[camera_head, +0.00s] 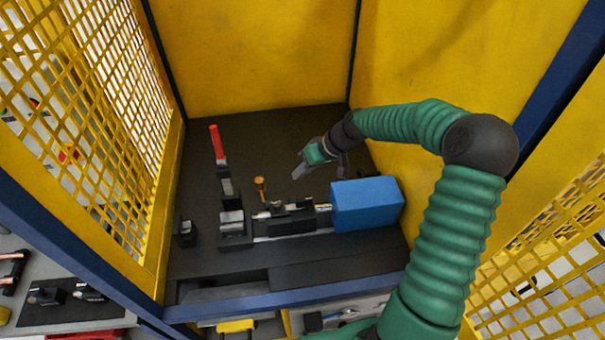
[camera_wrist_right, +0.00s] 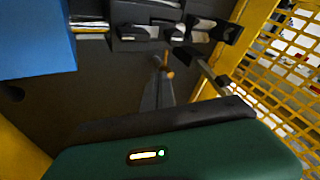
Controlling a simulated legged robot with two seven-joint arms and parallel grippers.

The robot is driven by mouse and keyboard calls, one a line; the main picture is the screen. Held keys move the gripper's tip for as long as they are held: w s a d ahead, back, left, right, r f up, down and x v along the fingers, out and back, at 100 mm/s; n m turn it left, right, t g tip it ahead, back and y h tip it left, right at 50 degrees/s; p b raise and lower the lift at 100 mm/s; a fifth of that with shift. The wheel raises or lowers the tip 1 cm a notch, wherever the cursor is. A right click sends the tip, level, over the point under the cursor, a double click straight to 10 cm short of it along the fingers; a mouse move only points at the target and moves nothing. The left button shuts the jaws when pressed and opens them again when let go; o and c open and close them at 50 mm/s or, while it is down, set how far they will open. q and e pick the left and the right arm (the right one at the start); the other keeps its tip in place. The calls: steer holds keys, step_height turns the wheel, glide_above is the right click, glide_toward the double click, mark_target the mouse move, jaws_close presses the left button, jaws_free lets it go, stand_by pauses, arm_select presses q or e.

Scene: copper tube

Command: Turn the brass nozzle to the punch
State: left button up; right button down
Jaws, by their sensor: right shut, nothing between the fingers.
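A small upright brass-coloured piece (camera_head: 260,184), which looks like the brass nozzle, stands behind the dark clamp block (camera_head: 292,218). It also shows in the right wrist view (camera_wrist_right: 169,72), just beyond my fingertips. My right gripper (camera_head: 298,173) is shut and empty, to the right of the brass piece and above the dark table. In the right wrist view, the grey fingers (camera_wrist_right: 157,92) point toward the brass piece; contact cannot be told. I cannot clearly pick out the punch; a short pale part (camera_head: 323,207) sits between the block and the blue box. My left gripper is out of view.
The blue box (camera_head: 367,203) stands right of the clamp block. A red-handled lever (camera_head: 216,141) rises at the left. A small dark block (camera_head: 185,233) stands at the front left.

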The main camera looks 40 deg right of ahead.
mark_target(261, 191)
steer(key=shift+m+h, duration=0.5)
steer(key=shift+m, duration=0.3)
steer(key=f+b, duration=0.2)
steer(key=b, duration=0.1)
steer(key=w+f+b, duration=0.1)
steer(key=f+b, duration=0.1)
steer(key=b, duration=0.1)
steer(key=shift+a+f, duration=0.1)
steer(key=shift+f, duration=0.15)
steer(key=shift+w+f+t, duration=0.1)
steer(key=shift+w+t, duration=0.1)
steer(key=shift+t, duration=0.1)
steer(key=p+x, duration=0.1)
steer(key=x, duration=0.2)
steer(key=a+p+x, duration=0.1)
steer(key=x, duration=0.3)
steer(key=a+r+p+x, duration=0.1)
steer(key=x, duration=0.3)
steer(key=shift+w+a, duration=0.1)
steer(key=shift+w, duration=0.3)
steer(key=shift+w+a+f, duration=0.1)
steer(key=shift+a, duration=0.3)
steer(key=shift+d, duration=0.1)
